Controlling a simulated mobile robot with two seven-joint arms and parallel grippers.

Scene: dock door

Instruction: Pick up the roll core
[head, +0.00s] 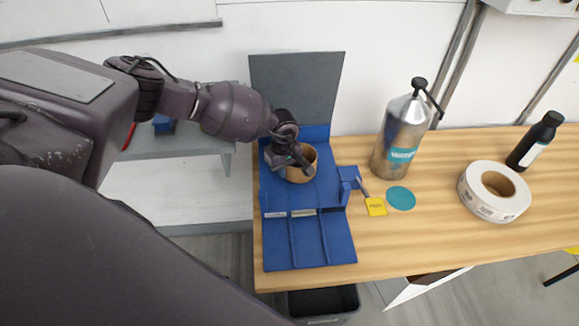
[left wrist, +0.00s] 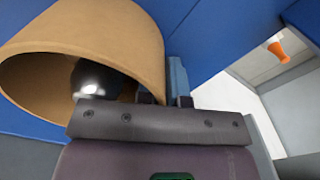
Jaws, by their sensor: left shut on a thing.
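The roll core (head: 302,174) is a short, hollow tan cardboard tube. It is over the upper part of the blue tray (head: 327,180); I cannot tell whether it touches the tray. In the left wrist view the core (left wrist: 110,32) fills the upper left, with its open end facing the camera. My left gripper (head: 289,161) is shut on the core's wall at its left side. In the left wrist view a dark rounded part shows inside the tube. The fingertips are partly hidden by the core. My right gripper is not in view.
A grey panel (head: 297,90) rises behind the tray. The wooden table's (head: 420,240) front strip is clear.

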